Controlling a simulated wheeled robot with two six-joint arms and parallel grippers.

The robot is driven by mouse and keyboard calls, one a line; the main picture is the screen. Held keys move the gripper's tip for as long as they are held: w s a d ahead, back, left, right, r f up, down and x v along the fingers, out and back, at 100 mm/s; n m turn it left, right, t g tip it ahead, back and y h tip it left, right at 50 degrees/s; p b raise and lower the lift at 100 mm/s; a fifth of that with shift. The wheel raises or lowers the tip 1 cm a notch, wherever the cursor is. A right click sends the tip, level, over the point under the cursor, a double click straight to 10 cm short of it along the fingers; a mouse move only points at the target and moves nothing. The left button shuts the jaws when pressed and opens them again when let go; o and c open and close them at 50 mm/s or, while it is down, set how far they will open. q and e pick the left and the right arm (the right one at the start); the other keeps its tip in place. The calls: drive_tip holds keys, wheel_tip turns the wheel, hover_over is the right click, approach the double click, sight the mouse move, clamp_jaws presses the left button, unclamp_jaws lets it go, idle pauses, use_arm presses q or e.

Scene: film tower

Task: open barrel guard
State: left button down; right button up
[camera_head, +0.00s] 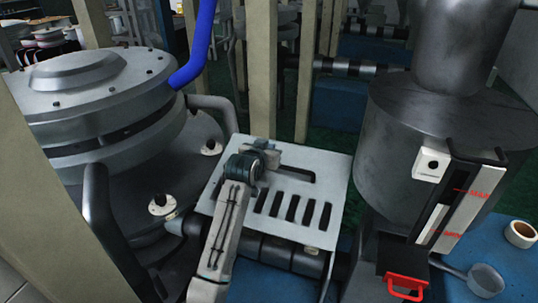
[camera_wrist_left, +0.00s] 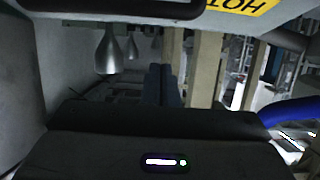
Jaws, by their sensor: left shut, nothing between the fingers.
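The barrel guard, a pale metal plate with a row of dark slots (camera_head: 325,172), lies over a dark horizontal barrel (camera_head: 285,252) at the middle of the head view. It looks down over the barrel, with a dark handle-like bar near its upper edge. My left gripper (camera_head: 272,153) is over the guard's upper left part, beside that bar. It is shut and holds nothing. Whether it touches the guard cannot be told. In the left wrist view the guard is not clearly recognisable; a yellow label with upside-down lettering (camera_wrist_left: 242,6) shows at the top. My right gripper is not in view.
A large round grey machine part (camera_head: 90,95) with a blue hose (camera_head: 200,40) stands left. A grey hopper (camera_head: 410,150) with a white-and-red gauge (camera_head: 462,205) and a red handle (camera_head: 405,287) stands right. A tape roll (camera_head: 521,234) and scoop (camera_head: 485,279) lie on a blue surface.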

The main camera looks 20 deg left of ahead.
use_arm(q)
drive_tip(key=f+p, duration=0.1)
drive_tip(key=w+f+p, duration=0.1)
drive_tip(key=shift+w+f+p, duration=0.1)
drive_tip(key=shift+f+p, duration=0.25)
drive_tip(key=shift+f, duration=0.05)
drive_tip(key=shift+s+f+p, duration=0.35)
drive_tip(key=shift+s+f, duration=0.15)
drive_tip(key=shift+s, duration=0.1)
drive_tip(key=shift+f, duration=0.15)
drive_tip(key=shift+w, duration=0.15)
drive_tip(key=shift+f, duration=0.1)
